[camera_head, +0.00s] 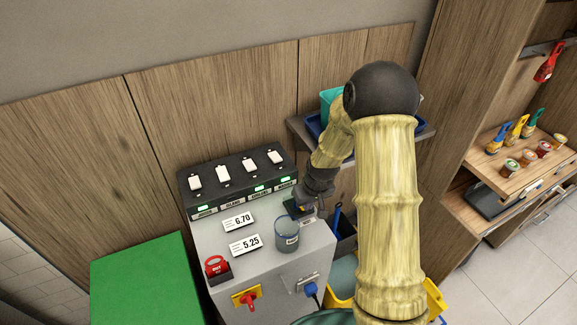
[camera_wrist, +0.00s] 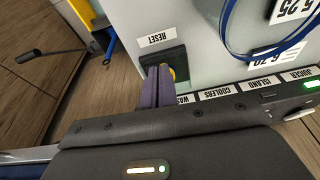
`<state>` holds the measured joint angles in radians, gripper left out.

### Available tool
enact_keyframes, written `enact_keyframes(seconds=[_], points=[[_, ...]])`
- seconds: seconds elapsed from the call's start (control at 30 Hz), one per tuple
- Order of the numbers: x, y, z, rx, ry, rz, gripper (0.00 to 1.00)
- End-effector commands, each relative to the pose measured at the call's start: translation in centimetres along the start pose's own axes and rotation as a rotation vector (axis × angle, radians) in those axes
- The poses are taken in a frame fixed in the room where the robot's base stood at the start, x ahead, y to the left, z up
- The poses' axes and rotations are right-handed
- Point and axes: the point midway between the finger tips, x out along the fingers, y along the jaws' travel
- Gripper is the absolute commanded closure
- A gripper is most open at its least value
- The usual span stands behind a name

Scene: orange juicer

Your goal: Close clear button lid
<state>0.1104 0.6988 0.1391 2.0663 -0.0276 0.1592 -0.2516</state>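A bit of yellow shows behind the tips.
A black switch panel (camera_head: 238,181) with several white switches runs along the back of the box. A shelf with blue trays (camera_head: 314,126) is behind my arm.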

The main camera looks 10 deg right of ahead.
Motion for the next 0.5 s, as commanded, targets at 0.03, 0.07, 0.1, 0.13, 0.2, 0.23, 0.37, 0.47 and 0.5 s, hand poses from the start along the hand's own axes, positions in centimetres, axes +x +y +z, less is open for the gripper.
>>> enact_keyframes(seconds=[0.03,0.07,0.1,0.13,0.2,0.23,0.37,0.47,0.5], points=[[0.68,-0.03,0.87,0.002,-0.022,-0.005,1.00],[0.73,-0.04,0.93,0.002,-0.023,-0.005,1.00],[0.80,-0.04,1.01,0.001,-0.025,-0.005,1.00],[0.84,-0.05,1.07,0.001,-0.026,-0.006,1.00],[0.91,-0.05,1.19,0.002,-0.029,-0.006,1.00],[0.93,-0.05,1.22,0.002,-0.030,-0.006,1.00],[0.95,-0.03,1.28,0.002,-0.032,-0.006,1.00],[0.97,-0.01,1.30,0.002,-0.032,-0.006,1.00],[0.98,0.00,1.30,0.003,-0.032,-0.006,1.00]])
